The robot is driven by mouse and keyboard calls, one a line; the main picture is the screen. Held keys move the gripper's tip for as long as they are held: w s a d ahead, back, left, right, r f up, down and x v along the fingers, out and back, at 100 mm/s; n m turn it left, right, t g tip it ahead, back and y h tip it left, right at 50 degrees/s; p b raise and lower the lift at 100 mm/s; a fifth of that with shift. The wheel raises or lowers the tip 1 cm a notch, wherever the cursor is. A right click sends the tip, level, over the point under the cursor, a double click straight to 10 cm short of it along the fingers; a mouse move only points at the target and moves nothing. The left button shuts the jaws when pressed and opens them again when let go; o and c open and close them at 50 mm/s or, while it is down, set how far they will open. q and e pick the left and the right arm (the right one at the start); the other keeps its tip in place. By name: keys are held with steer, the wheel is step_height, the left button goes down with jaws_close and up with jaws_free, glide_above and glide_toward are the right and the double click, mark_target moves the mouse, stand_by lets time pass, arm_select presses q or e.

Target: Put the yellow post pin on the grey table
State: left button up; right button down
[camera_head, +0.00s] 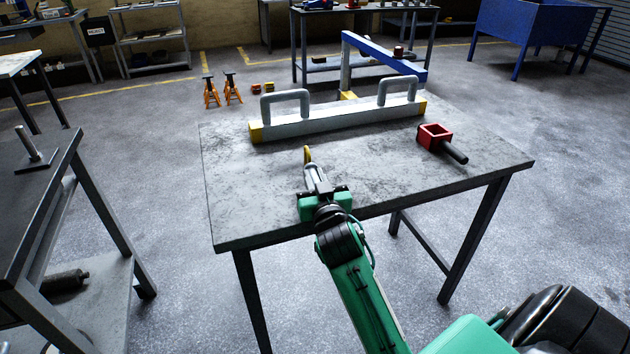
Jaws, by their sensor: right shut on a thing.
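The grey table (240,205) stands in front of me, its scuffed top mostly bare at the near left. My right gripper (312,172) reaches in from the lower right over the middle of the table. It is shut on the yellow post pin (308,155), whose yellow end shows beyond the fingertips. The rest of the pin is hidden by the fingers. I cannot tell whether the pin touches the tabletop. My left gripper is not in view.
A grey beam with two handles and yellow ends (335,120) lies along the table's back. A red square collar with a dark handle (434,135) lies at the right. Orange stands (211,92) are on the floor behind. A dark workbench (40,190) stands left.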

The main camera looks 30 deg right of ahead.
steer(key=c, duration=1.8)
jaws_free()
steer(key=shift+f, duration=0.1)
steer(key=o, duration=0.5)
steer(key=shift+s+r, duration=0.1)
steer(key=shift+r, duration=0.1)
steer(key=r+v, duration=0.1)
steer(key=v, duration=1)
steer(key=s+a+f+n+g+y, duration=0.2)
steer(key=s+a+f+g, duration=0.2)
steer(key=s+f, duration=0.2)
steer(key=s+a+f+n+g+y, duration=0.2)
steer(key=s+a+f, duration=0.3)
steer(key=f, duration=0.4)
steer(key=s+a+f+n+g+y, duration=0.2)
steer(key=s+a+f+g+y, duration=0.2)
steer(key=s+f, duration=0.3)
steer(key=shift+a+f+g, duration=0.55)
steer(key=shift+a+g, duration=0.1)
steer(key=shift+g, duration=0.15)
